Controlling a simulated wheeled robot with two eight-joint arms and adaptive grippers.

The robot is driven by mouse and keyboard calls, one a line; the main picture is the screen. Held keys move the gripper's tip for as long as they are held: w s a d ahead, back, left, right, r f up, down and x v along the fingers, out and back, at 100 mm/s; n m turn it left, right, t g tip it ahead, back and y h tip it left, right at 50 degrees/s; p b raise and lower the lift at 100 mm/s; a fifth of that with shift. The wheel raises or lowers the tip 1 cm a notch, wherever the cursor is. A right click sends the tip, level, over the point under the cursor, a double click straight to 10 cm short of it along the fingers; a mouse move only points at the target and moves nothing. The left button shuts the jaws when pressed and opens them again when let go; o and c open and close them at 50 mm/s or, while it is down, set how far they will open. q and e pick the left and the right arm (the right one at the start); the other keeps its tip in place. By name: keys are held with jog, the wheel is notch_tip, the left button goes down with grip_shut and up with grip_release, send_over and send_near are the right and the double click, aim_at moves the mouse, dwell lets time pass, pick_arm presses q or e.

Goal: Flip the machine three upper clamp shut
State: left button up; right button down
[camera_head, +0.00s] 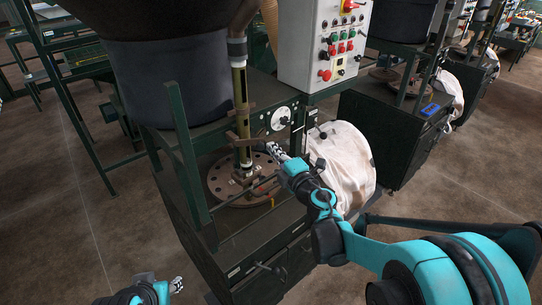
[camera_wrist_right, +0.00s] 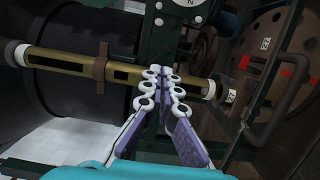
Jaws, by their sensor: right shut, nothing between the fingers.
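The machine's olive tube (camera_head: 240,95) stands upright above a round holed plate (camera_head: 222,180). A brown clamp (camera_head: 238,138) sits around the tube; a brown band (camera_wrist_right: 102,66) around it also shows in the right wrist view. I cannot tell whether the clamp is open or shut. My right gripper (camera_head: 273,150) is shut and empty, beside the tube's lower part. In the wrist view its closed fingertips (camera_wrist_right: 164,78) overlap the tube (camera_wrist_right: 65,62), and contact is unclear. My left gripper (camera_head: 177,285) is low at the bottom edge, its jaw state unclear.
A dark drum (camera_head: 175,80) and a green post (camera_head: 182,145) flank the tube on the left. A control box (camera_head: 325,45) stands behind right. A white bag (camera_head: 342,165) is right of my right gripper. Bare floor (camera_head: 75,190) lies at left.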

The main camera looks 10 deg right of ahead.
jog(key=w+n+g+y, duration=0.1)
jog(key=y, duration=0.1)
jog(key=w+d+n+g+y, duration=0.1)
jog(key=w+n+y, duration=0.1)
jog(key=shift+y, duration=0.3)
jog(key=shift+s+r, duration=0.1)
dwell(1.0)
